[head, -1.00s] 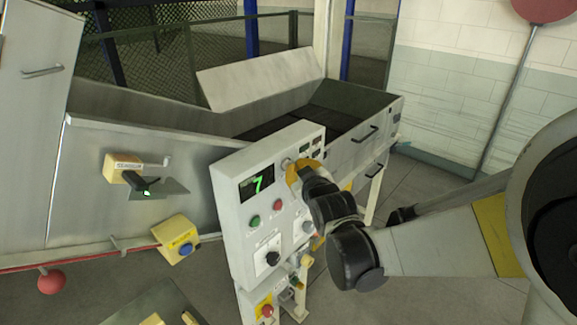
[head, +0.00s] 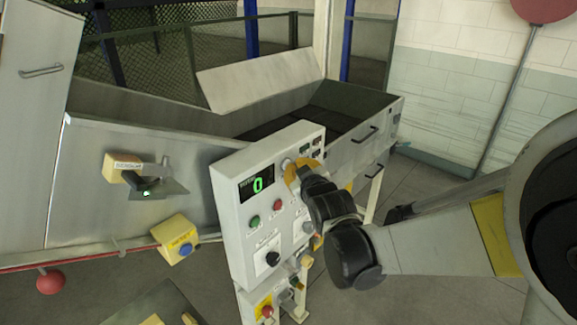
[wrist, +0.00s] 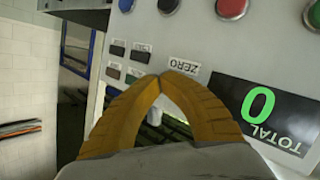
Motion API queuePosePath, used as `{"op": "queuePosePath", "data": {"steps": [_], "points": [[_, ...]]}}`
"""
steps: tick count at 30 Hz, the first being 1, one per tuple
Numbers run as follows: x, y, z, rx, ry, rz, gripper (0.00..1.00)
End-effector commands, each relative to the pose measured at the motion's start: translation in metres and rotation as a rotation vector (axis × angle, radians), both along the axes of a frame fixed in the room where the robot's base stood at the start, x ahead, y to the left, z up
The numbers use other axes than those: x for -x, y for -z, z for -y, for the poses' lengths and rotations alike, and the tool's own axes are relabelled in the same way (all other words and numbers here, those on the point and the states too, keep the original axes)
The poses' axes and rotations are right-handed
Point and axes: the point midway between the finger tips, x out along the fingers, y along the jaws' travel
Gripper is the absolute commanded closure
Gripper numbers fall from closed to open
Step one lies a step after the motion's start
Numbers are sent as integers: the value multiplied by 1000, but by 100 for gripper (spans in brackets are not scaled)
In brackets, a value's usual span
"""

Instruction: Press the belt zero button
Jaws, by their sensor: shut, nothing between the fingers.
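The control panel (head: 235,215) is a pale, tilted box with a dark display (head: 257,186) showing a green 0. In the wrist view the display (wrist: 262,116) appears upside down, marked TOTAL. The ZERO label (wrist: 184,67) shows there just beyond my fingertips. A pale round button (head: 287,163) sits right of the display beside my gripper (head: 293,172). My gripper, with yellow fingers, is shut and empty, its tips meeting (wrist: 160,78) close to the panel near the label. A pale stub (wrist: 182,114) shows through the gap between the fingers. I cannot tell whether the fingers touch the button.
The panel also has a green button (head: 254,221), a red button (head: 278,205) and a black knob (head: 272,258). A yellow box with a blue button (head: 186,250) is at left. A conveyor trough (head: 340,107) stands behind.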

Motion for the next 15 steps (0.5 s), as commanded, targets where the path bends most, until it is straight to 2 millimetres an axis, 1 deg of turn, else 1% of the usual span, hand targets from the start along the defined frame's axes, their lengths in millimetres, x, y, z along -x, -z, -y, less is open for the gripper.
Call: {"op": "queuePosePath", "data": {"steps": [8, 15], "points": [[9, 1, 12, 0, 2, -1, 100], [10, 0, 12, 1, 0, 0, 100]]}}
